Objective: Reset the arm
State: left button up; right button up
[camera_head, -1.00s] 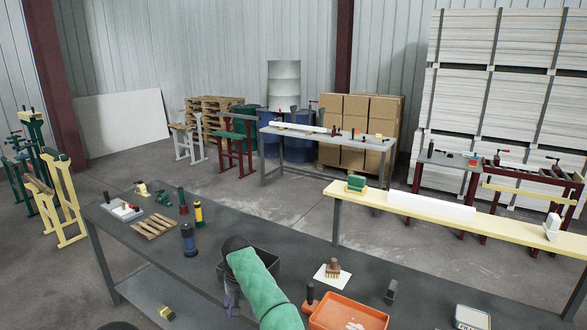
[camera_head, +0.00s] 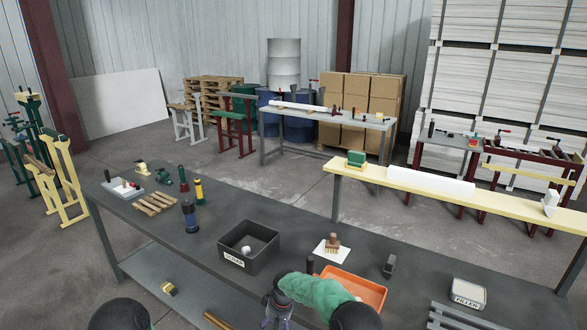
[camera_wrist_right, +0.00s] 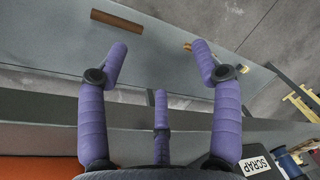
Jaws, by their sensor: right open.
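My right arm, in a green sleeve, comes in at the bottom of the head view. Its gripper (camera_head: 278,312) hangs near the front edge of the dark workbench (camera_head: 150,232), left of the orange tray (camera_head: 362,290) and nearer to me than the black scrap bin (camera_head: 249,247). In the right wrist view the purple fingers of the right gripper (camera_wrist_right: 160,62) are spread, with nothing between them. A small white piece (camera_head: 246,251) lies in the bin. My left gripper is not in view; only a dark rounded part shows at the bottom left.
A brush (camera_head: 332,244) stands on a white sheet behind the tray. A filler tin (camera_head: 468,293) is at the right. Bottles, wood strips and a small tray occupy the bench's left end. A wooden bar (camera_wrist_right: 130,20) lies below the gripper in the wrist view.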

jog(key=s+d+f+m+y+b, duration=0.1)
jog(key=s+d+f+m, duration=0.1)
jog(key=s+d+f, duration=0.4)
jog(key=s+d+f+m, duration=0.1)
jog(key=s+d+f, duration=0.2)
jog(key=s+f, duration=0.4)
jog(key=s+d+m+b, duration=0.1)
jog(key=s+d+m, duration=0.1)
jog(key=s, duration=1)
jog(key=s+d+m, duration=0.2)
jog(key=s+d, duration=0.3)
jog(key=s, duration=0.7)
jog(key=shift+s+d+r+m+y+b, duration=0.25)
jog(key=shift+s+r+m+y+b, duration=0.05)
jog(key=shift+r+b, duration=0.05)
